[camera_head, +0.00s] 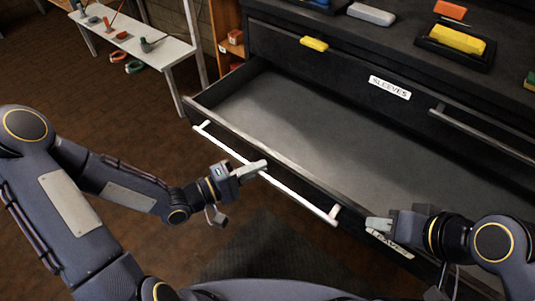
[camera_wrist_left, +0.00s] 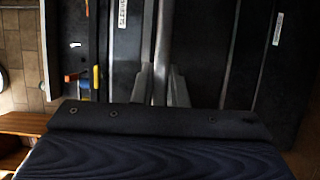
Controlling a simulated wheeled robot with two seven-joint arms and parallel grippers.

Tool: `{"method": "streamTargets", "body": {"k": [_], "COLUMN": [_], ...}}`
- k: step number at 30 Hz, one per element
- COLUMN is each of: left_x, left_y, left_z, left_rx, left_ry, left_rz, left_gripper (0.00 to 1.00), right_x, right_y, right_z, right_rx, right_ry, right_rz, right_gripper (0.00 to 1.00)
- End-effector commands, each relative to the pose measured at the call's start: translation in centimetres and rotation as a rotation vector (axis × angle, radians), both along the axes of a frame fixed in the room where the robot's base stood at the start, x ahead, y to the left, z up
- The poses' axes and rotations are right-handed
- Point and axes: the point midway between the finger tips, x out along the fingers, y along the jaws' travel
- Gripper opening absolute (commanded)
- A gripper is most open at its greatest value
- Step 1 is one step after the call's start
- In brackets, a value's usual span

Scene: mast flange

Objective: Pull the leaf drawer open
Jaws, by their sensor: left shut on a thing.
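The leaf drawer, labelled LEAVES (camera_head: 388,243), stands pulled out, and its wide grey inside (camera_head: 300,120) looks empty. Its long white bar handle (camera_head: 300,195) runs along the front. My left gripper (camera_head: 254,168) is shut on this handle near its middle. In the left wrist view, the fingers (camera_wrist_left: 163,85) lie on both sides of the grey bar (camera_wrist_left: 164,40), and the LEAVES label (camera_wrist_left: 278,28) shows at right. My right gripper (camera_head: 378,223) is by the drawer's front edge above the label; its finger gap is not clear.
Above is a shut drawer labelled SLEEVES (camera_head: 389,87) with its own bar handle (camera_head: 480,132). The black cabinet top holds a yellow block in a tray (camera_head: 457,40) and other small blocks. A white bench (camera_head: 160,50) stands at back left. The floor (camera_head: 110,120) at left is mostly clear.

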Motion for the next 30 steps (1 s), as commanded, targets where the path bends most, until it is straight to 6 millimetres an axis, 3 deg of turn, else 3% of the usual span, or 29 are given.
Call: {"method": "streamTargets", "body": {"k": [6,17,18,23,30], "left_x": [-1.30,-1.45,-1.45,-1.43,-1.41], "left_y": [0.96,1.03,1.04,1.03,1.04], "left_z": [0.00,-0.05,-0.05,-0.04,-0.03], "left_rx": [0.000,0.001,0.001,0.001,0.001], "left_ry": [0.000,0.000,0.000,0.000,-0.001], "left_rz": [0.000,-0.001,-0.001,-0.001,-0.001], "left_gripper": [0.00,0.00,0.14,0.35,0.35], "right_x": [0.00,-0.01,-0.01,-0.01,-0.01], "right_y": [0.00,0.00,0.00,0.00,0.01], "right_z": [0.29,0.27,0.27,0.27,0.28], "right_rx": [0.000,0.000,0.000,0.000,0.000], "right_ry": [0.000,0.000,0.000,0.000,0.000], "right_rz": [0.000,0.000,0.000,0.000,0.000], "right_gripper": [0.35,0.35,0.35,0.35,0.35]}}
